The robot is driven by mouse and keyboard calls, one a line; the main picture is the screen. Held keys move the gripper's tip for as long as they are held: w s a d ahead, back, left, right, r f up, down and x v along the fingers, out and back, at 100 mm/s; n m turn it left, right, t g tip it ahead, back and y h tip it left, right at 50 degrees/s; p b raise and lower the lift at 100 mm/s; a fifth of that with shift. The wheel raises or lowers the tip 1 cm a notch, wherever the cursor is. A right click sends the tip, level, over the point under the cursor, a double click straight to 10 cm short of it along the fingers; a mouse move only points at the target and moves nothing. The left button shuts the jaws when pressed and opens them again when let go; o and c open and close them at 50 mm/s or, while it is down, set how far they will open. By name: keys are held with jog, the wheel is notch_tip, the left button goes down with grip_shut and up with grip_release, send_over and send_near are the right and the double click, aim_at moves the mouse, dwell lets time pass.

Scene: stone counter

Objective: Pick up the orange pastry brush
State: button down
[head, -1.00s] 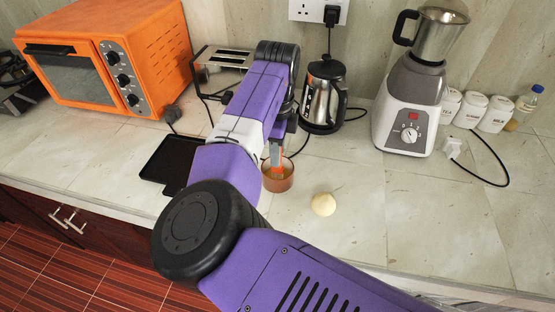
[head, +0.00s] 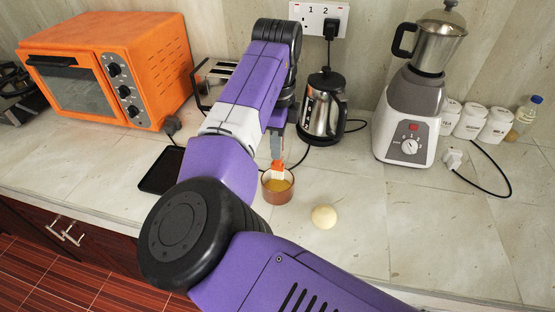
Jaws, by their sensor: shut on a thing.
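The orange pastry brush (head: 278,170) is at the lower end of my gripper (head: 277,155), with its pale bristles pointing down. My gripper is shut on the brush; the jaws are small and partly hidden by my arm. The brush hangs over a brown bowl (head: 277,197) holding yellowish liquid. The bristle end is at or just above the bowl's mouth; I cannot tell whether it touches the liquid.
A pale round dough ball (head: 324,217) lies right of the bowl. A black tray (head: 160,172) is to the left. A kettle (head: 322,108), toaster (head: 216,75), blender (head: 408,120) and orange oven (head: 110,70) stand behind. The right front counter is clear.

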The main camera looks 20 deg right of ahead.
notch_tip(320, 180, up, 14)
jog(key=shift+r+b, duration=0.1)
jog(key=shift+b, duration=0.35)
